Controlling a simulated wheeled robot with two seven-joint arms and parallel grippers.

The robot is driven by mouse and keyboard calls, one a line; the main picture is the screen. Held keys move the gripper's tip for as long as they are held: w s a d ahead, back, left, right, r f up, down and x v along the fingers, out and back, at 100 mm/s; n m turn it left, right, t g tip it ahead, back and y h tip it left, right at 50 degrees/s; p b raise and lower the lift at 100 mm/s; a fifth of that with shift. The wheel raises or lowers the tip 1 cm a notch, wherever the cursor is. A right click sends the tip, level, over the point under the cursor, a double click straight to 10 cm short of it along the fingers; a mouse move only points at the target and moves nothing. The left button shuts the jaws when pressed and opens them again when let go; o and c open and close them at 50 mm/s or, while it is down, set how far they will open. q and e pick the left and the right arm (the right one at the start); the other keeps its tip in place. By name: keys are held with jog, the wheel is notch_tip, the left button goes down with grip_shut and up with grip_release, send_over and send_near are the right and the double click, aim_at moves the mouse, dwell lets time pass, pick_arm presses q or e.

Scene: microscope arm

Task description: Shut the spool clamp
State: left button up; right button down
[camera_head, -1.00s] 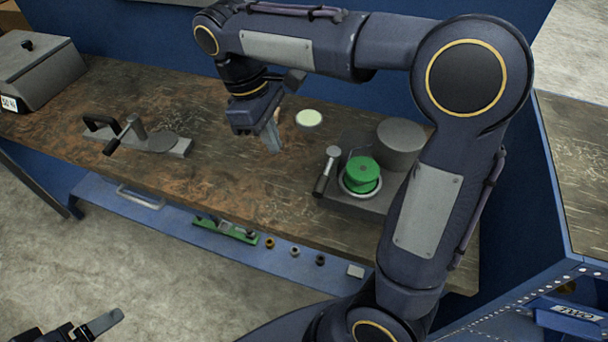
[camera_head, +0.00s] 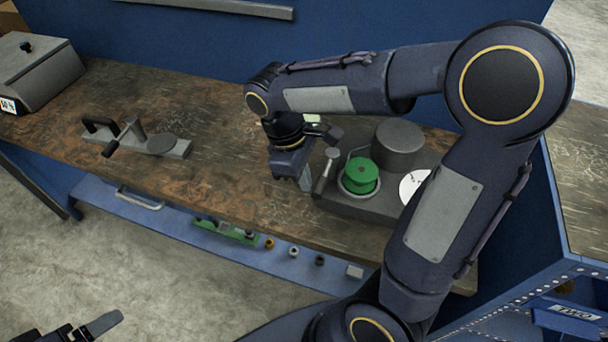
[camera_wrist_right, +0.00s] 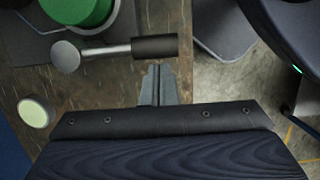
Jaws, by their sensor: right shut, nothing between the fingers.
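The green spool (camera_head: 361,176) sits in a round ring on a dark grey base at the right of the bench; its edge also shows in the right wrist view (camera_wrist_right: 82,8). Beside it is the clamp lever (camera_head: 329,168), with a round metal head and a dark grip; in the right wrist view the lever (camera_wrist_right: 105,52) lies across the upper middle. My right gripper (camera_head: 307,184) is shut and empty, just left of the lever. In the wrist view its fingertips (camera_wrist_right: 158,70) are close to the dark grip, with a small gap. My left gripper (camera_head: 104,323) shows only partly at the lower left.
A grey cylinder (camera_head: 399,144) and a white disc (camera_head: 412,186) stand by the spool. A second fixture with a black handle (camera_head: 137,138) is on the left, beside a grey lidded box (camera_head: 35,70). A pale round disc (camera_wrist_right: 33,112) lies near my right gripper. The middle bench is clear.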

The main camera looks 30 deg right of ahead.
jog(key=shift+s, duration=0.1)
dwell(0.3)
jog(key=shift+s+d+n, duration=0.15)
jog(key=shift+s+n, duration=0.05)
jog(key=shift+n, duration=0.2)
